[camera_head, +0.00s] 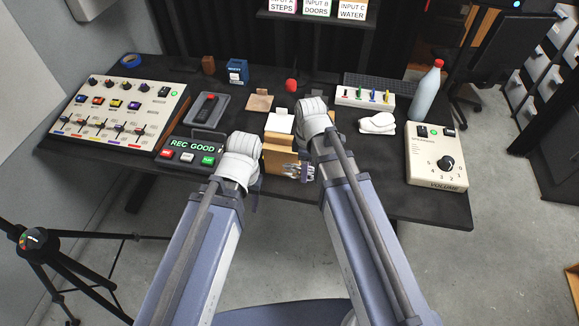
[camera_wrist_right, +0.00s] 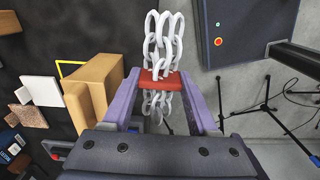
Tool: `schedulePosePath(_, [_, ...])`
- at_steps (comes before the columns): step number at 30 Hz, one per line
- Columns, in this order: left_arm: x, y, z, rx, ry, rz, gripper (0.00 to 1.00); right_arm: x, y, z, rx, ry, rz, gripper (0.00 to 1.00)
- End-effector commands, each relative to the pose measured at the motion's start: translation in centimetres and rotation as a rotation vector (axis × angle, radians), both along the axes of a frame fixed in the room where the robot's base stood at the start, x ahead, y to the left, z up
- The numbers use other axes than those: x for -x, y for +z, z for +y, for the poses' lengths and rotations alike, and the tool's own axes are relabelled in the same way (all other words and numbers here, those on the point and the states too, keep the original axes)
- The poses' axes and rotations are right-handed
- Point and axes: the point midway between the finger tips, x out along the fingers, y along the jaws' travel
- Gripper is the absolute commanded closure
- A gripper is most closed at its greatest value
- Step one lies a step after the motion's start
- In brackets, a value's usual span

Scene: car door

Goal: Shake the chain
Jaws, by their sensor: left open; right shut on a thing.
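The chain (camera_wrist_right: 163,40) is made of pale grey links with a red band around its middle. In the right wrist view, my right gripper (camera_wrist_right: 160,78) is shut on this red band, and loops of links show on both sides of it. In the head view the chain (camera_head: 298,171) shows small beside my right wrist, in front of the table's near edge. My left gripper (camera_head: 257,195) is open and largely hidden behind its own wrist, left of the chain.
A tan wooden box (camera_head: 277,158) stands close left of the chain. The black table (camera_head: 385,190) holds a mixer panel (camera_head: 125,110), a REC GOOD display (camera_head: 193,148), a volume box (camera_head: 437,155), a bottle (camera_head: 427,92) and a white cloth (camera_head: 377,123). A tripod (camera_head: 60,260) stands at left.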

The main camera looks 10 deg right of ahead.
Motion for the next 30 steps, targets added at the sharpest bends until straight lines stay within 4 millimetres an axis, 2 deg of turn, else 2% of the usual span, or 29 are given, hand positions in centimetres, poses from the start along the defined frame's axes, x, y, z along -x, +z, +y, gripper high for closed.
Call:
schedulePosePath(8, [0.0, 0.0, 0.0, 0.0, 0.0, 0.0, 0.5, -0.1, 0.0, 0.1, 0.0, 0.002, 0.0, 1.0])
schedulePosePath(11, [0.0, 0.0, 0.0, 0.0, 0.0, 0.0, 0.5, -0.4, 0.0, 1.8, 0.0, 0.006, 0.0, 1.0])
schedulePosePath(15, [0.0, 0.0, 0.0, 0.0, 0.0, 0.0, 0.5, -1.0, 0.0, 6.0, 0.0, 0.008, 0.0, 1.0])
schedulePosePath(18, [0.0, 0.0, 0.0, 0.0, 0.0, 0.0, 0.5, -1.3, 0.0, 8.3, 0.0, 0.006, 0.0, 1.0])
schedulePosePath(21, [0.0, 0.0, 0.0, 0.0, 0.0, 0.0, 0.5, -1.4, 0.0, 9.6, 0.0, 0.003, 0.0, 1.0])
schedulePosePath(30, [0.0, 0.0, 0.0, 0.0, 0.0, 0.0, 0.5, -1.3, 0.0, 9.8, 0.0, 0.0, 0.0, 1.0])
